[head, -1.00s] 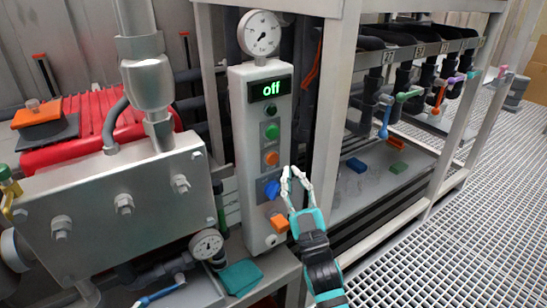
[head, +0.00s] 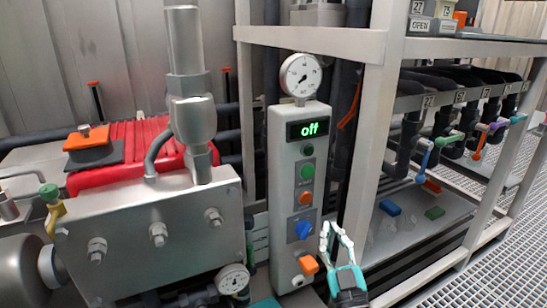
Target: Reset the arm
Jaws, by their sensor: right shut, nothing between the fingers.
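My right gripper (head: 335,240) shows low in the head view, in front of the lower right side of a grey control box (head: 286,180). Its white fingers come close together at the tips and hold nothing. A blue knob (head: 303,229) on the box is just left of the fingers, and an orange switch (head: 308,265) is below it. I cannot tell whether the fingertips touch the box. My left gripper is out of view.
A round gauge (head: 301,75) tops the box. A steel frame post (head: 372,130) stands close to the right of my gripper. A metal tank (head: 150,235) with bolts fills the left. Valves with coloured handles (head: 426,153) hang under the shelf at right. Open grating floor (head: 500,255) lies beyond.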

